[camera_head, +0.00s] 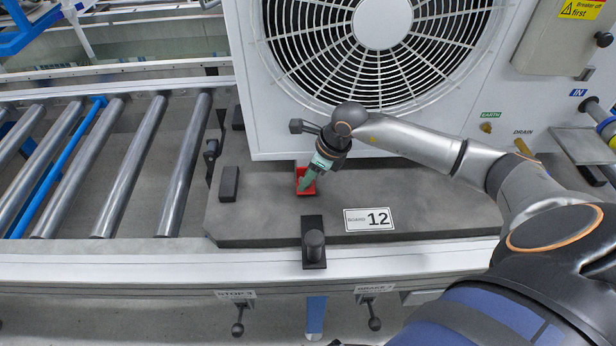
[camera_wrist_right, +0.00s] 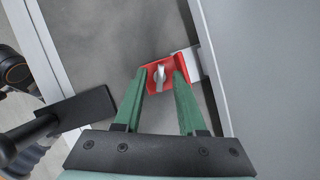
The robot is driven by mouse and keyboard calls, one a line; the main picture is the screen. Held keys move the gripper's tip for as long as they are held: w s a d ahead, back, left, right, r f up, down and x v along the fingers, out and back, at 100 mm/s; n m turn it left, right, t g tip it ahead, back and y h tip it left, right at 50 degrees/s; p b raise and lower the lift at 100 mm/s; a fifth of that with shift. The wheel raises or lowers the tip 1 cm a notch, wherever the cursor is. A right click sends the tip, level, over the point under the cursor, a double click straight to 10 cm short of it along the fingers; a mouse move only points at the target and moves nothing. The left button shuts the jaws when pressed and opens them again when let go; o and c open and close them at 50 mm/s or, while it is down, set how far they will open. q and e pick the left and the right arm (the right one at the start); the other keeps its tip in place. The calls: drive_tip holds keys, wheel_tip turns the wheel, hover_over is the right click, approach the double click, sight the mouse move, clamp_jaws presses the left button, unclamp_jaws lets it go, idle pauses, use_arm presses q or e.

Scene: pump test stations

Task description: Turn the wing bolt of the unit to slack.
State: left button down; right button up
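The unit (camera_head: 240,90) is a large pale box with a round fan grille, standing on a dark grey board. At its lower front edge a red bracket (camera_head: 306,188) sits on the board. In the right wrist view the red bracket (camera_wrist_right: 152,86) carries a silver wing bolt (camera_wrist_right: 160,76), its wing pointing roughly along the fingers. My right gripper (camera_head: 308,180) reaches down to the bracket. Its green fingers (camera_wrist_right: 160,72) are open, one on each side of the wing, with gaps visible. In the head view the gripper hides the bolt. My left gripper is not in view.
Dark blocks (camera_head: 229,184) and a black post (camera_head: 314,245) stand near the bracket. A label reading 12 (camera_head: 382,219) lies on the board. Rollers (camera_head: 185,165) run at the left. Two levers (camera_head: 238,322) hang below the front rail.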

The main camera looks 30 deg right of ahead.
clamp_jaws()
idle(0.3)
idle(0.4)
